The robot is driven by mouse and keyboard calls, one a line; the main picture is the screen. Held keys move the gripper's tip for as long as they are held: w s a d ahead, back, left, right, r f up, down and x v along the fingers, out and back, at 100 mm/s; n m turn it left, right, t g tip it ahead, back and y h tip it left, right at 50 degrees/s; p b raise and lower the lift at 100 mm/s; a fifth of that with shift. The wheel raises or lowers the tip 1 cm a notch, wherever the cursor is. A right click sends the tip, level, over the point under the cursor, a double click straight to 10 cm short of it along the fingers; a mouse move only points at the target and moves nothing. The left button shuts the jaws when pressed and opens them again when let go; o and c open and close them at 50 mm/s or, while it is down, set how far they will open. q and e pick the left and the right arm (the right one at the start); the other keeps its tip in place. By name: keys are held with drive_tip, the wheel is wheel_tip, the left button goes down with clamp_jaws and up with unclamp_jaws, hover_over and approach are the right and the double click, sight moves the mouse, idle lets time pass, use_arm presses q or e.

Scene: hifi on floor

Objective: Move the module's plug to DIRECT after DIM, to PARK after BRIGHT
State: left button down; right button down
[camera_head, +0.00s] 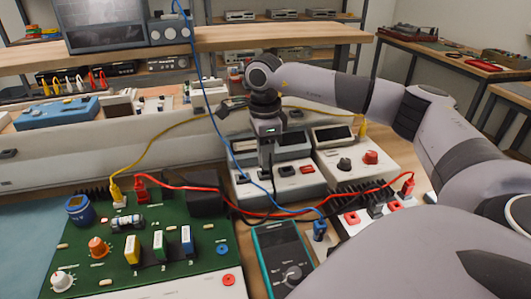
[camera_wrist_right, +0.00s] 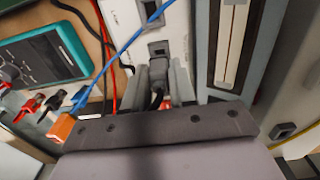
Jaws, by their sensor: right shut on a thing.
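My right gripper (camera_head: 267,170) reaches down over the front of a white module (camera_head: 310,190) with a grey display. Its fingers (camera_wrist_right: 158,82) are shut on a dark plug (camera_wrist_right: 158,93) with a black cable. In the wrist view one black socket (camera_wrist_right: 158,48) lies just beyond the plug, and another (camera_wrist_right: 152,12) lies further up the white panel. I cannot tell whether the plug is seated. The panel lettering is too small to read as DIRECT or PARK. No DIM or BRIGHT sign is readable. My left gripper is not in view.
A green circuit board (camera_head: 205,262) stands at front left, a teal meter (camera_head: 270,245) at front centre. A second white unit (camera_head: 375,172) with knobs stands right of the module. Blue, red (camera_head: 215,188) and yellow (camera_head: 175,130) leads cross around my gripper.

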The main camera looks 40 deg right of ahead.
drive_tip(key=shift+f+b, duration=0.45)
drive_tip(key=shift+f, duration=0.35)
idle(1.1)
drive_tip(key=shift+f+p, duration=0.2)
drive_tip(key=shift+p, duration=0.1)
idle(2.1)
drive_tip(key=c, duration=0.8)
unclamp_jaws()
drive_tip(key=shift+c, duration=0.2)
wheel_tip(320, 180, up, 7)
drive_tip(key=shift+r, duration=0.1)
drive_tip(key=shift+r+p, duration=2.3)
drive_tip(key=shift+r, duration=0.2)
